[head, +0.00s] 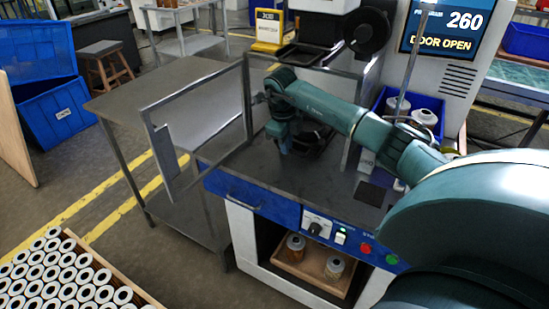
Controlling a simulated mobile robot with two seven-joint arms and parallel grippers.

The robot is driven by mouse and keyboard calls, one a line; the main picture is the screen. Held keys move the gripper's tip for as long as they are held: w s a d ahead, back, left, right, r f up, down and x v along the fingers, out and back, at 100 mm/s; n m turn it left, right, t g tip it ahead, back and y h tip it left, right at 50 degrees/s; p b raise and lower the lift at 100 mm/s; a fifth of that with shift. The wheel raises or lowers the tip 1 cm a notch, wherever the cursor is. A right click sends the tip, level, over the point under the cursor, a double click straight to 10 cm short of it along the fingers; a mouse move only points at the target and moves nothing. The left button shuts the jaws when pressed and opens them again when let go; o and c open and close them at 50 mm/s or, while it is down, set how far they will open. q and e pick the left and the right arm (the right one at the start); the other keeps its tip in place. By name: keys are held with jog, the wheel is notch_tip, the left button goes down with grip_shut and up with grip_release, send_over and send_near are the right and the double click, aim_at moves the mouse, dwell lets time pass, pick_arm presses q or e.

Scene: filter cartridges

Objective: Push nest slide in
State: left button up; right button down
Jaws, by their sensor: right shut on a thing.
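My right arm comes in from the right and reaches across the machine's dark worktop. My right gripper (286,146) points down just above the worktop, inside the open door frame, and is shut. At its right is a dark, low part that looks like the nest slide (318,144). The arm partly covers this part, and the exact grip is too small to see. The machine's screen (446,27) reads 260 and DOOR OPEN. My left gripper is out of view.
The framed door (160,150) stands open at the left of the worktop (255,165). A grey side table (125,100) is beyond it. A blue bin (408,103) with white cartridges stands behind my arm. Cartridges fill a wooden tray (118,277) at lower left.

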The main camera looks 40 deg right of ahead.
jog(key=shift+w+d, duration=0.15)
jog(key=shift+d, duration=0.1)
jog(key=c, duration=1.5)
grip_release()
jog(key=shift+a, duration=0.1)
